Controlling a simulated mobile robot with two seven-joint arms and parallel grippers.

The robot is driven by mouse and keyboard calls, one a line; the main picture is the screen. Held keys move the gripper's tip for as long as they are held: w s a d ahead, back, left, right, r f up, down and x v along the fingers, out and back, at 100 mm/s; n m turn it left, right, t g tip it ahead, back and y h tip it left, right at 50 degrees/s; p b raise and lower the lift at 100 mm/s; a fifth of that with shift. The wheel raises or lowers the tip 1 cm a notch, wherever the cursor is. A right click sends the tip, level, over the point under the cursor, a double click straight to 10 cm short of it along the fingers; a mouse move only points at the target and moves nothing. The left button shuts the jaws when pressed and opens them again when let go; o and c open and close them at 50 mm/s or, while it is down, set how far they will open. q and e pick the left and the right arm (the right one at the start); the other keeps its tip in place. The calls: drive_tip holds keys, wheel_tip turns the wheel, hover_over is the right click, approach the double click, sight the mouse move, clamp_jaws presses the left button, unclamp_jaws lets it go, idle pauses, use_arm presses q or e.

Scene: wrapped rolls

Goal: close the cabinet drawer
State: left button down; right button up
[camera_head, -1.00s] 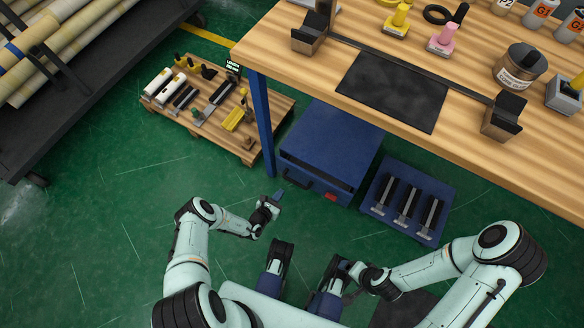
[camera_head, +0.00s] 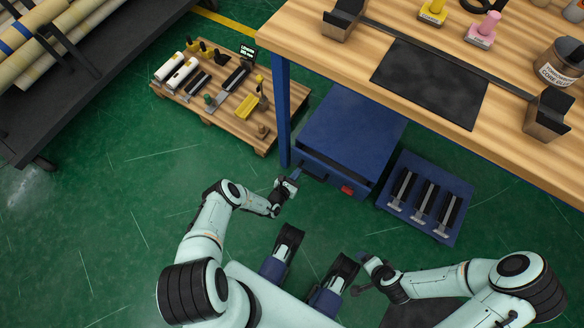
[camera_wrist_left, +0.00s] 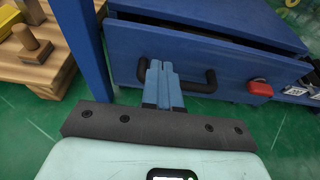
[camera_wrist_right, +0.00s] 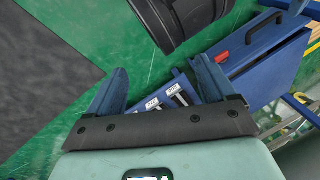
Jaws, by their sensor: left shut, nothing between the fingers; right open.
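The blue cabinet (camera_head: 352,135) stands on the floor under the workbench. Its drawer (camera_head: 335,178) has a dark handle and a red block at the right of its front. In the left wrist view, the drawer front (camera_wrist_left: 215,65) stands out from the cabinet, with a dark gap behind its top edge, so it is partly open. My left gripper (camera_head: 296,174) is shut and empty. In the left wrist view its fingertips (camera_wrist_left: 162,66) are at the dark handle (camera_wrist_left: 205,82), left of its middle; I cannot tell whether they touch. My right gripper (camera_wrist_right: 160,75) is open and empty, away from the cabinet.
A blue tray (camera_head: 455,222) with several black tools lies right of the cabinet. A blue table leg (camera_head: 283,120) stands just left of it. A wooden pallet (camera_head: 262,140) with tools lies further left. Green floor is clear in front.

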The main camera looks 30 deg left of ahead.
sight(308, 158)
use_arm(q)
drive_tip(key=x, duration=0.1)
drive_tip(key=b+x, duration=0.1)
drive_tip(key=x, duration=0.3)
drive_tip(key=shift+w+r+b, duration=0.3)
drive_tip(key=shift+r+b, duration=0.05)
drive_tip(key=shift+b, duration=0.05)
drive_tip(key=shift+w+r, duration=0.1)
drive_tip(key=shift+w, duration=0.3)
use_arm(e)
drive_tip(key=shift+w+d+f, duration=0.1)
drive_tip(key=shift+d+f, duration=0.15)
drive_tip(key=shift+f, duration=0.35)
drive_tip(key=shift+w+d+f, duration=0.1)
drive_tip(key=shift+d+f, duration=0.2)
drive_tip(key=shift+f, duration=0.3)
drive_tip(key=shift+w+d+f, duration=0.1)
drive_tip(key=shift+d+f, duration=0.15)
drive_tip(key=shift+f, duration=0.35)
